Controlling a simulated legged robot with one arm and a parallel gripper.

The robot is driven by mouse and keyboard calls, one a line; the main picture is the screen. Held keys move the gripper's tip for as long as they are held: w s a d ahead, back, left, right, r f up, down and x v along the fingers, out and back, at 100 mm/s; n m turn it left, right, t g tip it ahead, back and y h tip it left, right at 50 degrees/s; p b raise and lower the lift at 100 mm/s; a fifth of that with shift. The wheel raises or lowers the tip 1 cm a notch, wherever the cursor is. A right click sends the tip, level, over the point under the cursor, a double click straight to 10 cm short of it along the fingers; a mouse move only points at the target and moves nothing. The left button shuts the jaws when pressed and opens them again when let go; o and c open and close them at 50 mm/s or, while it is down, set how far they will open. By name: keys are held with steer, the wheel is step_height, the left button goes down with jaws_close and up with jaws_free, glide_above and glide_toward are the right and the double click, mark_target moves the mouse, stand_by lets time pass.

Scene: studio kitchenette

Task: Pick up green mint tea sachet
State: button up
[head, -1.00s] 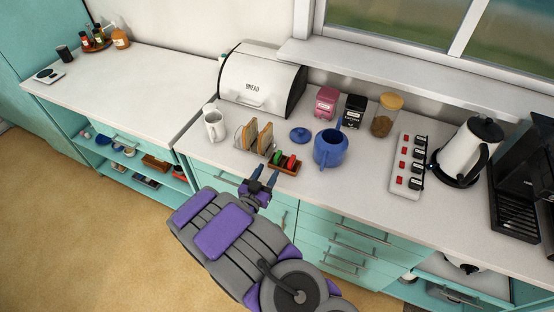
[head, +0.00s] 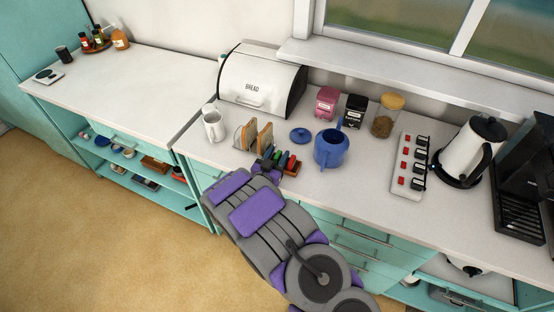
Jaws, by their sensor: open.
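The green mint tea sachet (head: 277,156) stands in a small brown wooden tray (head: 291,171) near the counter's front edge. A red sachet (head: 285,160) is beside it, to the right. My gripper (head: 276,159) is open at the tray, with its fingers around the place of the green sachet. The fingers cover part of the sachets and tray. I cannot tell whether they touch the green sachet.
A toast rack with bread (head: 264,137) is close on the left, and a white mug (head: 213,125) is beyond it. The counter at the far left is mostly clear.

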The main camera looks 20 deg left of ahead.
steer(key=shift+c, duration=0.3)
jaws_close()
steer(key=shift+r, duration=0.1)
stand_by(0.4)
